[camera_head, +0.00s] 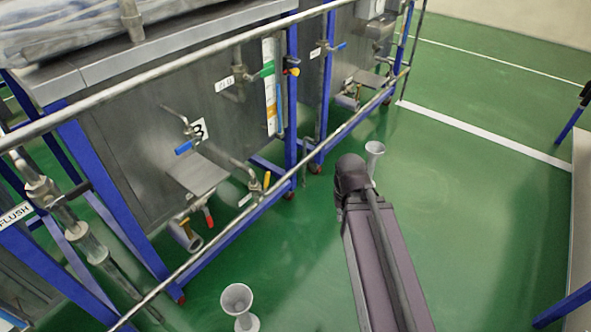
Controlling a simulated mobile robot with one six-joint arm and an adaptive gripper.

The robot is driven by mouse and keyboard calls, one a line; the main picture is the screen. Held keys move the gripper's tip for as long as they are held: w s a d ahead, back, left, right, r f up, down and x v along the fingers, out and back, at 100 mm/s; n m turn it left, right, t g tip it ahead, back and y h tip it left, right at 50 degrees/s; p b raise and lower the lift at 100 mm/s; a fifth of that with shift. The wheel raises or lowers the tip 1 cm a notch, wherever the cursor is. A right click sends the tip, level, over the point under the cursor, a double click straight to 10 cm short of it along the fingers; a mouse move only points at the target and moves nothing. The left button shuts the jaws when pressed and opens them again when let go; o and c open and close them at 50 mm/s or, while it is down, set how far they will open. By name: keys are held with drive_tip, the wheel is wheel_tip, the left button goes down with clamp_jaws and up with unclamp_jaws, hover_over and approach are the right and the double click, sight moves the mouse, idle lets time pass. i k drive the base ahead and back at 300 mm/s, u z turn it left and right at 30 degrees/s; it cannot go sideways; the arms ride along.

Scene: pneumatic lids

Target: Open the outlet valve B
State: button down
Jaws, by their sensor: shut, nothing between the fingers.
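The tank marked B (125,150) stands at the left, with its "B" label (199,130) on the front. Low under the tank, a pipe outlet (187,236) faces the floor, with a red-handled valve (208,216) beside it. A blue-handled valve (184,146) sits higher on the front, near the label. A yellow-handled valve (266,180) is to the right, by the rail. No readable label says which one is outlet valve B. My arm rises from the bottom right to a dark joint right of the tank. My gripper cannot be made out.
A long metal rail (245,211) crosses before the tanks. A green-handled valve (265,69) sits above. Funnel-shaped floor drains stand at the front (237,300) and beyond my arm (374,150). A "FLUSH" pipe (85,240) is at left. Green floor (480,200) at right is clear.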

sight(267, 175)
drive_tip(key=u, duration=0.7)
drive_tip(key=k, duration=0.1)
drive_tip(key=z, duration=2.05)
drive_tip(key=i, duration=0.9)
drive_tip(key=u, duration=3.25)
drive_tip(key=i, duration=0.1)
drive_tip(key=z, duration=1.3)
